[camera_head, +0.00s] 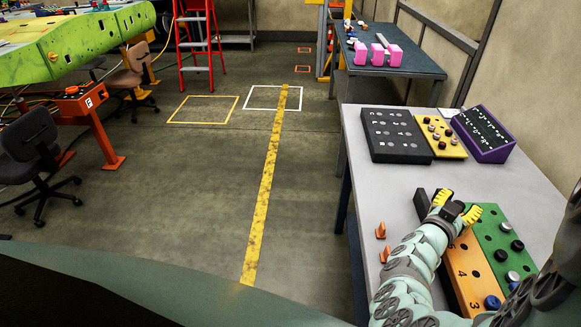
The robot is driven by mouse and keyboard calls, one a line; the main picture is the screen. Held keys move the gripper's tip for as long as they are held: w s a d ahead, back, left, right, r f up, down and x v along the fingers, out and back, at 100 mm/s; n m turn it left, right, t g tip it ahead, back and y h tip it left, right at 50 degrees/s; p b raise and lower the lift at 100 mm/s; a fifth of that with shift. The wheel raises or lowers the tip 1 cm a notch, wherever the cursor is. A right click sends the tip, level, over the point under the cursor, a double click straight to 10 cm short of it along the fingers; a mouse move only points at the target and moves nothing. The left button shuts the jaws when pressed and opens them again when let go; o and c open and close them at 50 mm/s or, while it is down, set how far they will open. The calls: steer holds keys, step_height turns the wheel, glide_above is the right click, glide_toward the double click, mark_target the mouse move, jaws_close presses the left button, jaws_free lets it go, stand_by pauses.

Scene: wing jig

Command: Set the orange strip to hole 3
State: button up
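The orange strip (467,269) lies on the near grey table, partly behind my arm. The numbers 5, 4 and 3 show along its left side, with 3 nearest. A blue peg (492,302) stands at its near end, beside the 3. Dark holes show further up the strip. My gripper (457,207) has yellow fingertips spread apart above the strip's far end. No held object can be seen between them. My arm hides part of the strip's left side and the picture edge cuts off its near end.
A green board (494,236) with black and silver pegs adjoins the strip on the right. Small orange pieces (381,231) lie left. A black box (395,135), yellow board (442,149) and purple box (484,150) stand behind. The table (375,185) is clear between these groups.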

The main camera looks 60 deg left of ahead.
mark_target(461, 242)
jaws_close()
steer(key=shift+s+d, duration=1)
steer(key=shift+d, duration=0.25)
steer(key=shift+s+d, duration=1)
steer(key=shift+d, duration=0.25)
steer(key=shift+f, duration=0.1)
steer(key=shift+o, duration=1.7)
jaws_free()
steer(key=shift+s, duration=0.1)
